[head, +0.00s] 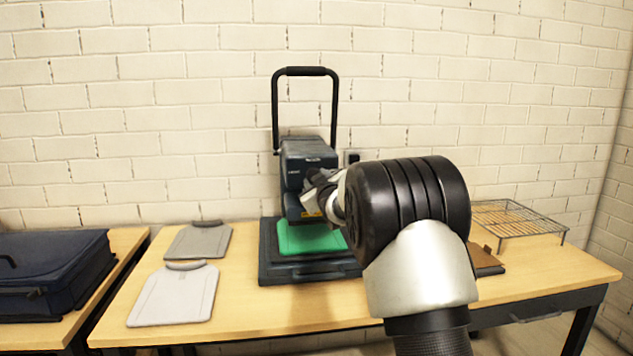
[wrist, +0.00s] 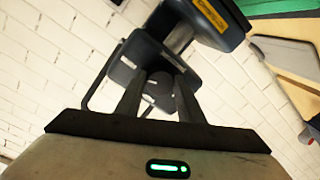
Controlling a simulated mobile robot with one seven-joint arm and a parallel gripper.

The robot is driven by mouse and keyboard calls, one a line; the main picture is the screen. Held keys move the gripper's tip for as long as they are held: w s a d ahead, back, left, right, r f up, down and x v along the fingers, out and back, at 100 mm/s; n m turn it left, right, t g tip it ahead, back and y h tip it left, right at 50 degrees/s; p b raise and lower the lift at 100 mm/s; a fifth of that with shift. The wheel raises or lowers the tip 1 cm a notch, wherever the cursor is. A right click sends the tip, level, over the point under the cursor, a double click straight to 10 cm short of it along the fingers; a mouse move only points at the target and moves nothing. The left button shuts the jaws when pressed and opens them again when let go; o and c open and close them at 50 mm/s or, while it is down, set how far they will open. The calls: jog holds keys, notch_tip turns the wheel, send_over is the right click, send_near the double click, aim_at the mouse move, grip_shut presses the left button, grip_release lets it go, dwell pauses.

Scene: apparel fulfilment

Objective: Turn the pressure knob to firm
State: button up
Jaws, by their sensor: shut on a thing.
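The heat press (head: 308,162) stands at the back of the table, dark blue-grey, with a tall black handle frame upright above it. A green sheet (head: 308,237) lies on its lower bed. My gripper (head: 318,185) is at the right front of the press head; my arm hides part of the press. In the wrist view my gripper (wrist: 160,88) has its two fingers on either side of a small dark round knob (wrist: 159,84) on the press and is shut on it. The knob's markings cannot be read. A yellow label (wrist: 211,14) shows on the press head.
A wire rack (head: 516,220) stands on the right, with a brown flat item (head: 484,262) beside my arm. A dark blue case (head: 52,275) sits on another table at far left.

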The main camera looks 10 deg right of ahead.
dwell(0.3)
jog(key=o, duration=1.1)
jog(key=shift+c, duration=0.2)
jog(key=s, duration=1.7)
jog(key=shift+s+d+r, duration=0.25)
jog(key=shift+d+r, duration=0.05)
jog(key=shift+d, duration=0.1)
jog(key=s+f+m+g, duration=0.2)
jog(key=s+f+g, duration=0.15)
jog(key=s, duration=0.95)
jog(key=s+a+f+m+g+h, duration=0.1)
jog(key=s+f+m+g, duration=0.3)
jog(key=s, duration=0.9)
jog(key=s+f+m+g, duration=0.15)
jog(key=s+g, duration=0.35)
jog(key=s, duration=0.8)
notch_tip(320, 180, up, 22)
jog(key=p, duration=2.3)
jog(key=shift+w+a+r+n+p, duration=0.15)
jog(key=shift+w+r+n+p, duration=0.1)
jog(key=shift+w+n+p, duration=0.15)
